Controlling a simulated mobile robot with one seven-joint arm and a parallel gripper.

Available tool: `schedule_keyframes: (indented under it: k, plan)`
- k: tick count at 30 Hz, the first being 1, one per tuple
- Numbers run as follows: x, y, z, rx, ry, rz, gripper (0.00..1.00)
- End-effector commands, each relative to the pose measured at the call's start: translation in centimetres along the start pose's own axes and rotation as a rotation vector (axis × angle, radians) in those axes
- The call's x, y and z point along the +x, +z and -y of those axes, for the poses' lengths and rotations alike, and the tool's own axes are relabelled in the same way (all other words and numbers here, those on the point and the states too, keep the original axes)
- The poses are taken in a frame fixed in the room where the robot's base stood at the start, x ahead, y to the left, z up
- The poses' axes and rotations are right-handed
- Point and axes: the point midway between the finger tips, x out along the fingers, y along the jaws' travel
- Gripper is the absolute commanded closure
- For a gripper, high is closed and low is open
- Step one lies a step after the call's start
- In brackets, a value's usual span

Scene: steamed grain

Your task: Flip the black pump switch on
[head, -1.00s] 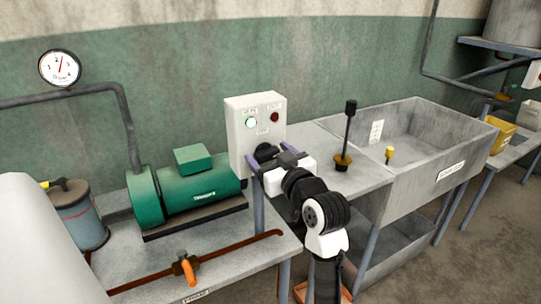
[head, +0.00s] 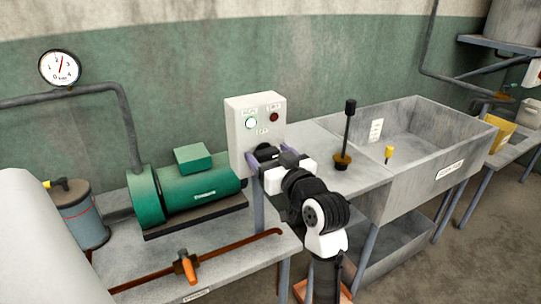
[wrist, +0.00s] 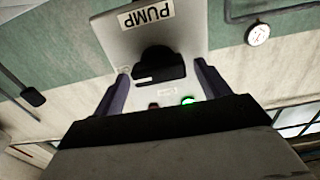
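The white pump control box (head: 240,112) stands behind the bench, with a lit green lamp (head: 251,123) and a dark red lamp (head: 274,117) on its face. The black pump switch (head: 264,149) is low on that face, partly covered by my gripper (head: 264,160). In the wrist view the switch (wrist: 158,60) appears below the PUMP label (wrist: 146,15) and between my two purple fingers (wrist: 162,82). The fingers are apart, with gaps on both sides of the switch. Whether anything touches the switch's tip is hard to tell.
A green pump motor (head: 200,187) sits left of the box. A rusty pipe with an orange valve handle (head: 186,267) runs along the bench front. A tall black-knobbed lever (head: 348,130) and a stone sink (head: 470,142) stand to the right.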

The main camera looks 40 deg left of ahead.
Motion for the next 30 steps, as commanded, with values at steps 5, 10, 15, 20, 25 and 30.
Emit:
schedule_keyframes:
  k: [5, 10, 15, 20, 25, 30]
  plan:
    - [0.0, 0.0, 0.0, -0.001, 0.000, 0.000, 0.24]
    - [-0.3, 0.1, 0.0, -0.001, 0.001, 0.000, 0.24]
    - [-2.7, 0.3, -0.1, -0.001, 0.003, -0.001, 0.24]
    - [-6.4, 0.3, -0.1, -0.003, 0.005, -0.003, 0.24]
    - [-10.1, 0.2, -0.1, -0.002, 0.004, -0.002, 0.24]
    - [-12.7, 0.1, -0.1, -0.001, 0.003, -0.002, 0.24]
